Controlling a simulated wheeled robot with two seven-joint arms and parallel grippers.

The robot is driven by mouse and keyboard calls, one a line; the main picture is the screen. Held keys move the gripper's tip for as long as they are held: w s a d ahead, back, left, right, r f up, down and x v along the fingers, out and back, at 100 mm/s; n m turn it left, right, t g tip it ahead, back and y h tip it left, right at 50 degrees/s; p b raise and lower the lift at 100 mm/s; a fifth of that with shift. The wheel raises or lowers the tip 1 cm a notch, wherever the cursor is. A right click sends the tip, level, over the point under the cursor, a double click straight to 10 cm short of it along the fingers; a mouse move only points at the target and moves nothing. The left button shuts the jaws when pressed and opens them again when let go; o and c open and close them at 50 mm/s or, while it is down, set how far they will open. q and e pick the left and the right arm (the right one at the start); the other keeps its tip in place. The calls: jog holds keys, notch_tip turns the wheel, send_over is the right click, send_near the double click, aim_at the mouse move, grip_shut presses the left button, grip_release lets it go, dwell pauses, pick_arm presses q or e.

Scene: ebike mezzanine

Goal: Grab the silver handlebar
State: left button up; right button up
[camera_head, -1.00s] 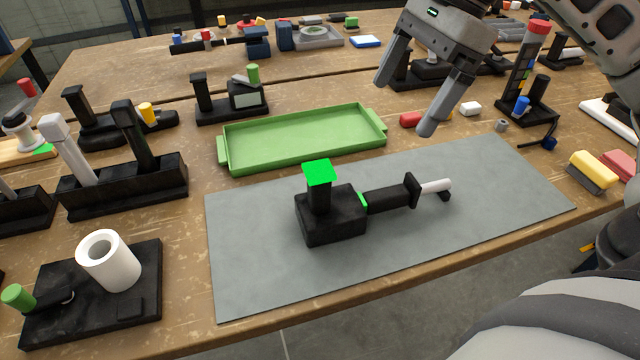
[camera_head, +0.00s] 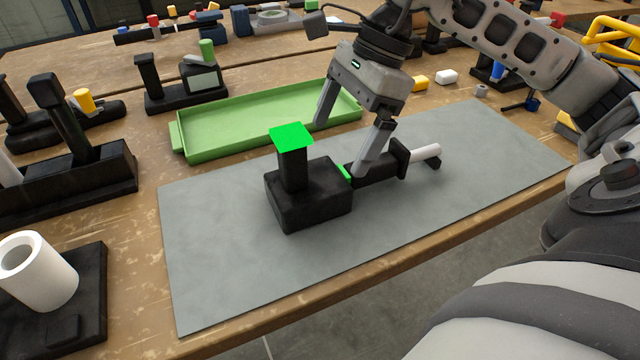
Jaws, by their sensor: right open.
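On the grey mat (camera_head: 230,270) a black block (camera_head: 310,200) carries a short post with a bright green top (camera_head: 291,136). A black bar (camera_head: 380,170) with a flange extends right from the block and ends in a pale silver-white rod (camera_head: 426,152), the only silver-looking part on the mat. My right gripper (camera_head: 338,150) is open above the bar, just right of the post. Its near finger overlaps the bar's left part; its far finger is by the green tray. I cannot tell whether it touches the bar. My left gripper is not in view.
A green tray (camera_head: 176,140) lies behind the mat. A black fixture with a white cylinder (camera_head: 38,270) stands at front left, and black holders (camera_head: 70,170) stand at left. Small yellow and white pieces lie behind the mat at right. The mat's right part is bare.

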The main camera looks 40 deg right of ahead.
aim_at(323, 175)
jog(key=x, duration=0.9)
jog(key=shift+a+f+p, duration=0.1)
jog(key=shift+f+p, duration=0.1)
jog(key=shift+p, duration=0.1)
jog(key=shift+r, duration=0.1)
jog(key=c, duration=1.5)
